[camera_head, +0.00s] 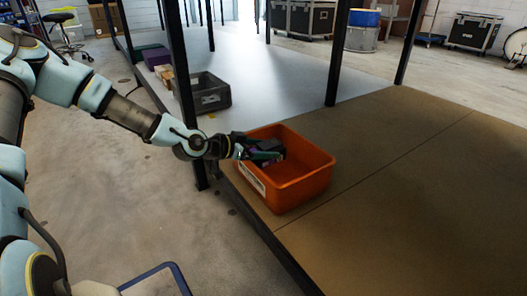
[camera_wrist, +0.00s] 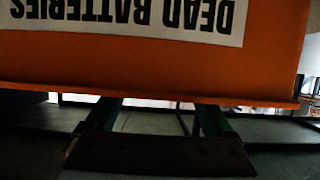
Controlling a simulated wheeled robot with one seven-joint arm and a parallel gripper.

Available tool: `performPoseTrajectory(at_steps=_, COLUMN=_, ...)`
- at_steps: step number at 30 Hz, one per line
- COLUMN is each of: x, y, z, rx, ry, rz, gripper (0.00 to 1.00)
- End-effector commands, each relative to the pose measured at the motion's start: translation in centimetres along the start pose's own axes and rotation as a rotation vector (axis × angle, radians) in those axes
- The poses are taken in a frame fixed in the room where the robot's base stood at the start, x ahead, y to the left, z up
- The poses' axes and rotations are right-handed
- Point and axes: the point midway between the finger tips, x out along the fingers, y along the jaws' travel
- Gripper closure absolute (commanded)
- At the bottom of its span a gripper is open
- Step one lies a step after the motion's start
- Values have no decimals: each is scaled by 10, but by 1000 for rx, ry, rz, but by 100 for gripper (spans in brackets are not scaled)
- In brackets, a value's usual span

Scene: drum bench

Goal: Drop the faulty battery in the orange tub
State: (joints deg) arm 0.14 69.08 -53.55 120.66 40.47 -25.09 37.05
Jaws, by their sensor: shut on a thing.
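The orange tub (camera_head: 290,190) sits at the near left corner of the brown bench top. Its wall and "DEAD BATTERIES" label, upside down, fill the top of the wrist view (camera_wrist: 270,55). My gripper (camera_head: 264,153) reaches over the tub's left rim into its opening. It is shut on a dark block with some purple, seemingly the battery (camera_head: 270,145), inside the tub's outline; whether it touches the tub floor I cannot tell. In the wrist view my two teal fingers (camera_wrist: 160,117) run behind the tub's rim, and the battery is not clearly visible between them.
A grey crate (camera_head: 203,95) stands on the pale bench section beyond the tub, with purple and green boxes (camera_head: 152,55) farther back. Black posts (camera_head: 182,85) rise along the bench edge close to my arm. The brown bench top (camera_head: 420,170) right of the tub is clear.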

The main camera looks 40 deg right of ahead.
Motion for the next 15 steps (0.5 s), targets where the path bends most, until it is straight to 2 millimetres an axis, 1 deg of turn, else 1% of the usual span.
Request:
performPoseTrajectory(at_steps=2, x=0, y=0, z=-1, rx=1, ry=2, rz=0, gripper=100)
performPoseTrajectory(at_steps=15, x=4, y=0, z=10, rx=0, ry=1, rz=0, gripper=100)
